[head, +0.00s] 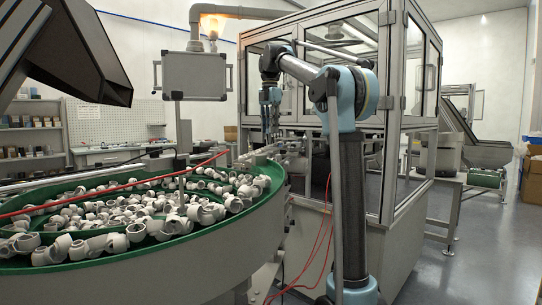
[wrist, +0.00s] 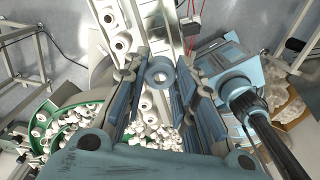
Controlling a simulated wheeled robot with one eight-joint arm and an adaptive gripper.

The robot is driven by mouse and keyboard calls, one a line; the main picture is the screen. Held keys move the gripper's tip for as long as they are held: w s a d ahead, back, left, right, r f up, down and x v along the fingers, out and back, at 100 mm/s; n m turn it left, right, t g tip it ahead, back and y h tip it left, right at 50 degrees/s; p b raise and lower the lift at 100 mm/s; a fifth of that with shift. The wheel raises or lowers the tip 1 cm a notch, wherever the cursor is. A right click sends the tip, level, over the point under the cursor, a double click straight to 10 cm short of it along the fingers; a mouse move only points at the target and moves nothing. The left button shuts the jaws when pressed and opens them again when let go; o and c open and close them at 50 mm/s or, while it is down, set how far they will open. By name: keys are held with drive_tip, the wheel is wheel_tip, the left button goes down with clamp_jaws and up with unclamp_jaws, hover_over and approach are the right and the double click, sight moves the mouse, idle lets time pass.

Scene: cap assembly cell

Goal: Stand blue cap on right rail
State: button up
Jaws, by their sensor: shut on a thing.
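A grey-blue round cap (wrist: 160,72) with a hole in its middle sits between the fingertips of my gripper (wrist: 159,80) in the wrist view. My gripper is shut on the cap and holds it near the lower end of a pale metal rail (wrist: 157,22). To the left of that rail, another rail carries several white round caps (wrist: 122,45). In the head view my gripper (head: 270,98) points down above the rail area (head: 285,146) beside the bowl. The cap is too small to make out there. Whether it touches the rail cannot be told.
A round green-lined feeder bowl (head: 262,188) full of white fittings (head: 115,243) stands at the left. A glazed machine enclosure (head: 408,60) stands behind my arm. A grey box (head: 193,75) hangs behind. Open floor (head: 470,265) lies to the right.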

drive_tip(key=shift+f, duration=4.25)
drive_tip(key=shift+f, duration=0.2)
drive_tip(key=shift+o, duration=0.2)
drive_tip(key=shift+s+f, duration=0.1)
drive_tip(key=shift+f, duration=0.05)
drive_tip(key=o, duration=0.3)
wheel_tip(320, 180, up, 13)
drive_tip(key=shift+f, duration=0.1)
drive_tip(key=shift+f, duration=0.1)
